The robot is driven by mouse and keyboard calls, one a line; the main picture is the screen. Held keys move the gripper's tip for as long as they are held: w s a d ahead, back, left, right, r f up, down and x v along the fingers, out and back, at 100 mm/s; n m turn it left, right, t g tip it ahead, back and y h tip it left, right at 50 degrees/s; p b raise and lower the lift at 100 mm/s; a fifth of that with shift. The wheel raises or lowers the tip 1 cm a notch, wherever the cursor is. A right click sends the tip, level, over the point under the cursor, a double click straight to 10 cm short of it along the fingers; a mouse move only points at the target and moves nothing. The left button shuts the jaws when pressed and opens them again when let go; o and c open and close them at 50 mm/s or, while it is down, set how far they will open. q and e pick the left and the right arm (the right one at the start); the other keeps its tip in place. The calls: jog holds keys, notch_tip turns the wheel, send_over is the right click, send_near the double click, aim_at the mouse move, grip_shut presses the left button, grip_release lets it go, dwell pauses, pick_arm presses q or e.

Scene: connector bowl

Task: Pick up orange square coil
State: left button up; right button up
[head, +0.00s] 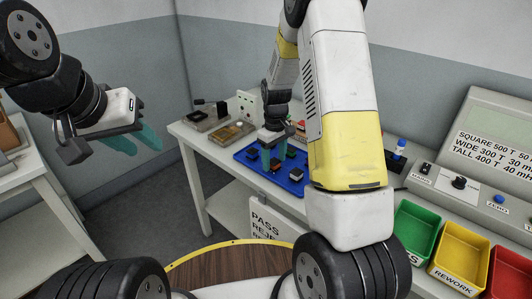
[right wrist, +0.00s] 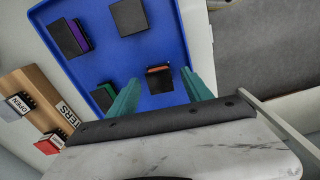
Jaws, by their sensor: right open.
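The orange square coil (right wrist: 159,82) is a small black block with an orange band along its far edge. In the right wrist view it sits on a blue tray (right wrist: 103,62), near the tray's right side. My right gripper (right wrist: 160,76) is open, with one teal finger on either side of the coil in that view; I cannot tell how far above it they are. My left gripper (head: 136,146) is open and empty, away at the left.
On the tray are a purple-banded block (right wrist: 68,38) and a dark block (right wrist: 128,17). A wooden holder (right wrist: 42,95) stands beside the tray. Green (head: 418,231), yellow (head: 459,251) and red (head: 508,272) bins stand at the right in the head view.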

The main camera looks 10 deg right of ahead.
grip_shut()
jog(key=shift+r, duration=0.15)
